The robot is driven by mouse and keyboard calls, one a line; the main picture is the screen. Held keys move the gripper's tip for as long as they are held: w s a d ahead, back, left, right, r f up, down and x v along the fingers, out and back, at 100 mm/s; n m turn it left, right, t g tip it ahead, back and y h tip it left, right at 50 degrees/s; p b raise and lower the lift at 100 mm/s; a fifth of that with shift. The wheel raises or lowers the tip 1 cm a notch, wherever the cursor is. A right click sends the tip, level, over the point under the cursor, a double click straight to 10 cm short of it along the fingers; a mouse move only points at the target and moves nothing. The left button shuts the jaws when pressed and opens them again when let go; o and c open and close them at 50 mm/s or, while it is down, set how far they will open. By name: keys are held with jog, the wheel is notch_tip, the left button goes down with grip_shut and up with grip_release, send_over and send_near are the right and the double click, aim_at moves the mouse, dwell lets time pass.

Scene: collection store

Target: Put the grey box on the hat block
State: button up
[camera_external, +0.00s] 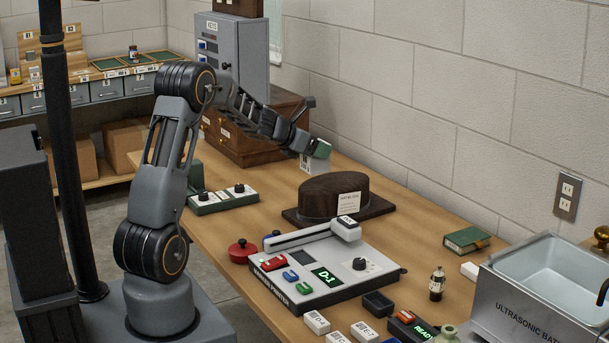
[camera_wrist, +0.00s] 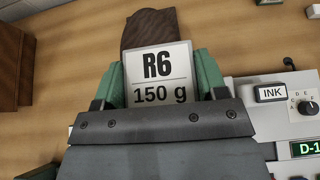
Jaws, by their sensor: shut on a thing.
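My gripper (camera_external: 316,150) has green fingers and is shut on the grey box (camera_external: 314,164). In the wrist view the grey box (camera_wrist: 157,73) sits between the two green fingers (camera_wrist: 158,84), its pale label reading "R6 150 g". The hat block (camera_external: 335,195) is a dark brown rounded wooden form on a flat dark board, with a paper label on its side. My gripper holds the box above and behind the block, apart from it. In the wrist view the hat block (camera_wrist: 152,28) shows beyond the box, which hides part of it.
A marking printer (camera_external: 325,265) stands in front of the hat block. A switch box (camera_external: 222,198) is to its left, a wooden drawer cabinet (camera_external: 245,135) behind. A green box (camera_external: 467,240), a brown bottle (camera_external: 437,284) and an ultrasonic bath (camera_external: 545,300) are to the right.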

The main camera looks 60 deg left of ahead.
aim_at(319, 165)
jog(key=shift+w+a+f, duration=0.2)
jog(key=shift+w+f, duration=0.2)
jog(key=shift+f, duration=0.15)
jog(key=shift+w+a+f, duration=0.15)
jog(key=shift+w+f, duration=0.25)
jog(key=shift+f, duration=0.1)
jog(key=shift+w+f+b, duration=0.15)
jog(key=shift+f+b, duration=0.15)
jog(key=shift+f, duration=1.35)
jog(key=shift+f, duration=0.1)
jog(key=shift+f, duration=0.15)
jog(key=o, duration=1)
